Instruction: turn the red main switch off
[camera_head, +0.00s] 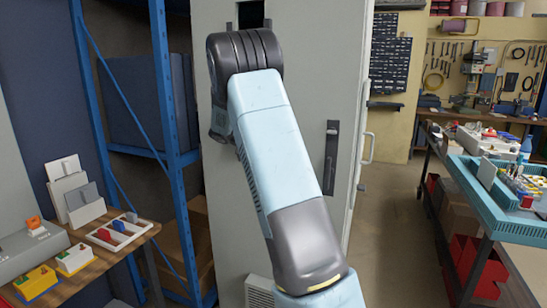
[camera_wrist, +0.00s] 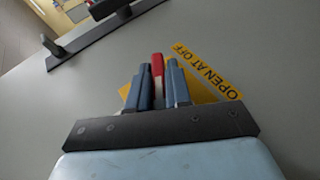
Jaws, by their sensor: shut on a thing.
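In the wrist view, the red main switch (camera_wrist: 157,64) shows as a red handle in front of a yellow plate (camera_wrist: 204,92) on the grey cabinet face. My gripper (camera_wrist: 160,84) has its blue-grey fingers on both sides of the red handle and is shut on it. The lower part of the handle is hidden between the fingers. A yellow label (camera_wrist: 208,72) beside the plate reads "OPEN AT OFF". In the head view, the tall grey cabinet (camera_head: 310,60) stands straight ahead; my arm hides the switch and gripper there.
A dark door handle (camera_head: 331,157) is on the cabinet; it also shows at upper left in the wrist view (camera_wrist: 76,40). A blue shelf frame (camera_head: 165,80) stands left, with a wooden table (camera_head: 110,252) before it. A workbench with a teal tray (camera_head: 480,200) stands right.

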